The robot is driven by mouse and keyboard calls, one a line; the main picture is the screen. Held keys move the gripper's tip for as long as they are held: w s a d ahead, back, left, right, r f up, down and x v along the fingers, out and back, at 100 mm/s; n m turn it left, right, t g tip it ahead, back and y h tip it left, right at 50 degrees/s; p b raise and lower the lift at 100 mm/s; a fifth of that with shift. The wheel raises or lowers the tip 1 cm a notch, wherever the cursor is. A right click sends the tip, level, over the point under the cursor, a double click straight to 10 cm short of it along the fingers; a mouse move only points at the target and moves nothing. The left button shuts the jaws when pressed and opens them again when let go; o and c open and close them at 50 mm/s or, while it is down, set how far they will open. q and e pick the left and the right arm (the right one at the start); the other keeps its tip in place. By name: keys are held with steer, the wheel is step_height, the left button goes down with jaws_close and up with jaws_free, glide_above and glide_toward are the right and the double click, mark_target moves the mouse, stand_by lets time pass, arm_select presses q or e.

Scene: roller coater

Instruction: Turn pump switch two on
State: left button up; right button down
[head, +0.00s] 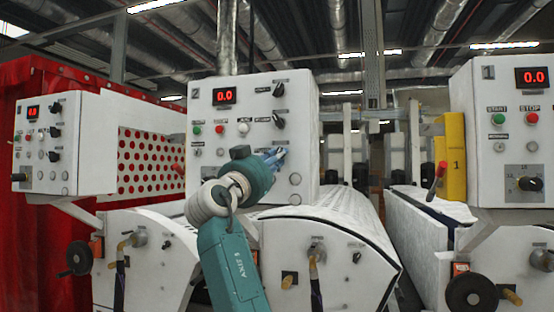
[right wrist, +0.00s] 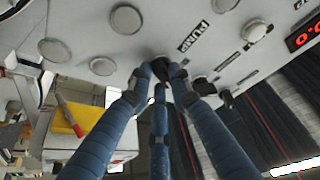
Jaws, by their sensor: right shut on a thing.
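The control panel marked 2 (head: 300,105) is in the middle of the head view, with a red display (head: 224,96) reading 0.0. My right gripper (head: 279,156) is at the lower right of this panel's controls. In the right wrist view its blue fingers (right wrist: 163,74) are closed around a small dark knob, the pump switch (right wrist: 160,63), beside a label reading PUMP (right wrist: 193,37). The fingers cover most of the knob, so its exact angle is hard to tell. In the head view the gripper hides it. My left gripper is out of view.
Two black selector knobs, an upper one (head: 279,89) and a lower one (head: 278,121), are above my right gripper. A round button (head: 295,179) is below it. Panel 1 (head: 508,170) stands at the right, another panel (head: 90,135) at the left. Rollers and white covers (head: 345,225) lie below.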

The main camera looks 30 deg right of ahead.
steer(key=shift+m, duration=0.6)
steer(key=c, duration=1.6)
jaws_free()
steer(key=shift+o, duration=0.2)
steer(key=v, duration=1.2)
steer(key=shift+w+a, duration=0.15)
steer(key=shift+w, duration=0.05)
